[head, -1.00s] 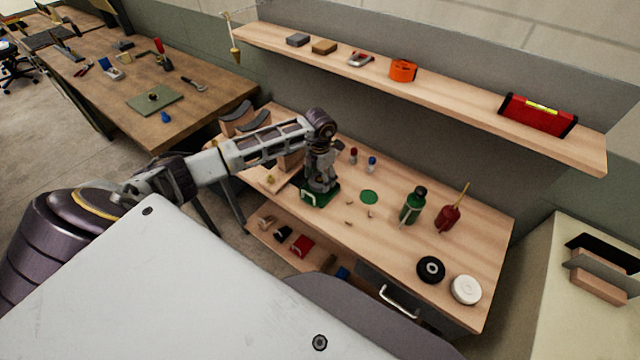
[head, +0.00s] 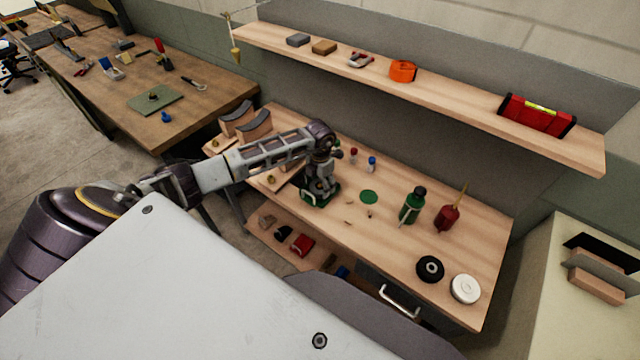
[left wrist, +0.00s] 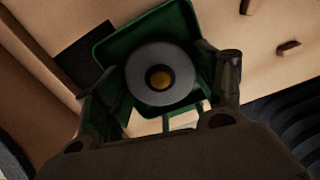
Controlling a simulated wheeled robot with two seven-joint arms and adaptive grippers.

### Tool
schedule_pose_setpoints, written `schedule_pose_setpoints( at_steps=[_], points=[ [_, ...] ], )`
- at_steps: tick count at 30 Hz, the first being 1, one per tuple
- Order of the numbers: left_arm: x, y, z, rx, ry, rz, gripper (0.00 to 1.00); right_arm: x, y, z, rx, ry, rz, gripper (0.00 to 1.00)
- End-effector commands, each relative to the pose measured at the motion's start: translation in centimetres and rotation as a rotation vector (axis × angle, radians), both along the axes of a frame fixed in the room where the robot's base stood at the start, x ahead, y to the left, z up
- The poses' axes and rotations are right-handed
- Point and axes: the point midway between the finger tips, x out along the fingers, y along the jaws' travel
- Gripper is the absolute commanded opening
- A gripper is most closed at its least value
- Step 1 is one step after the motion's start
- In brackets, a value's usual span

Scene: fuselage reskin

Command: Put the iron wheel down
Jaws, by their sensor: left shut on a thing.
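The iron wheel (left wrist: 162,73) is a grey disc with a brass-coloured centre. In the left wrist view it sits between the two fingers of my left gripper (left wrist: 165,80), which is shut on it. A green square-edged tray or base (left wrist: 118,45) lies behind the wheel. I cannot tell whether the wheel touches it. In the head view my left gripper (head: 321,184) points down at the bench, over the green base (head: 308,199), and hides the wheel. My right gripper is not in view.
On the wooden bench (head: 400,235), a flat green disc (head: 369,197), a green bottle (head: 411,205), a red oil can (head: 447,217), a black roll (head: 430,268) and a white roll (head: 466,289) stand to the right. Curved-top blocks (head: 254,125) stand left. A shelf (head: 450,95) hangs above.

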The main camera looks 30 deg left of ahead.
Motion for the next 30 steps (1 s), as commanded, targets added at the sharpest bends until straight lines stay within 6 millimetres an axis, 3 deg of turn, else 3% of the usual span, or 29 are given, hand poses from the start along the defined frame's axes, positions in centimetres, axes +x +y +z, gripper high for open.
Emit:
schedule_pose_setpoints(
  at_steps=[8, 9, 13, 30],
  points=[
    [0.04, 0.0, -0.53, 0.0, -0.001, 0.0, 0.18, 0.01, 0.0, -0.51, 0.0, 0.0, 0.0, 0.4],
    [-0.07, 0.0, -0.61, 0.001, 0.002, 0.0, 0.75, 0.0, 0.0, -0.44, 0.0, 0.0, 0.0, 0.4],
    [-0.09, -0.01, -0.6, 0.001, 0.002, 0.0, 0.92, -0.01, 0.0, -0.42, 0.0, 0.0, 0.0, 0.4],
    [-0.01, -0.01, -0.11, 0.0, 0.0, 0.0, 0.92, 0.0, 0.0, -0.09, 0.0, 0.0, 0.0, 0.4]
  ],
)
